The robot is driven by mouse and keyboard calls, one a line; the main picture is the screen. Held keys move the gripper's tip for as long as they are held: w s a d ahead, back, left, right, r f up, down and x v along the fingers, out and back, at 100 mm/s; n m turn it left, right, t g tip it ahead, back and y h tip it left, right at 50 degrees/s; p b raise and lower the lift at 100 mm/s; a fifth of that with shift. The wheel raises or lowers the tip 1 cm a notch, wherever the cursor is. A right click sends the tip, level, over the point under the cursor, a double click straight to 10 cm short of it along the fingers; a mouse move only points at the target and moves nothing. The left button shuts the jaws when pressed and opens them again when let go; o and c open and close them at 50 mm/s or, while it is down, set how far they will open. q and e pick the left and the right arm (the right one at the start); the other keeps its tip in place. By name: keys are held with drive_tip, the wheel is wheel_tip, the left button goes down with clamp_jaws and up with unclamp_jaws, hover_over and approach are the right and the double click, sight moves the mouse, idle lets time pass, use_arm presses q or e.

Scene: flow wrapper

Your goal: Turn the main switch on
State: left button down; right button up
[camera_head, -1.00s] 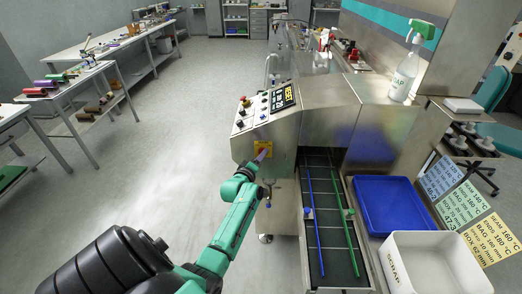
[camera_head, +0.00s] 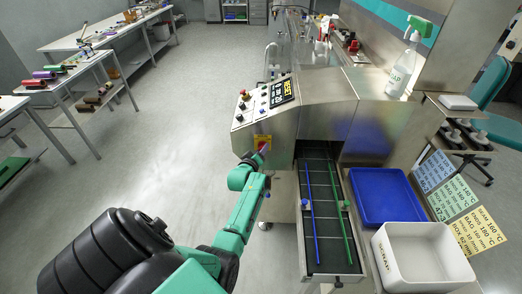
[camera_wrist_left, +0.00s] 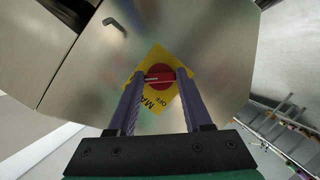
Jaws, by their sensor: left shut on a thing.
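The main switch is a red rotary knob (camera_wrist_left: 159,76) on a yellow plate (camera_wrist_left: 158,55) marked "OFF", on the machine's front panel. In the head view the yellow plate (camera_head: 262,139) shows below the buttons. My left gripper (camera_wrist_left: 160,78) has one finger on each side of the knob's grip bar and is shut on it. The plate looks turned in the wrist view. In the head view my left gripper (camera_head: 258,155) reaches up to the switch from below and partly hides it. My right gripper is in neither view.
The control panel (camera_head: 262,102) with buttons and a lit display (camera_head: 282,92) sits just above the switch. The conveyor (camera_head: 328,220), a blue tray (camera_head: 383,197) and a white bin (camera_head: 425,250) are to the right. Open floor (camera_head: 150,170) lies to the left.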

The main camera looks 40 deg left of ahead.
use_arm(q)
drive_tip(key=shift+c, duration=1.6)
unclamp_jaws()
drive_tip(key=v, duration=1.4)
drive_tip(key=shift+s+b, duration=0.3)
drive_tip(key=shift+b, duration=0.15)
drive_tip(key=shift+d, duration=0.1)
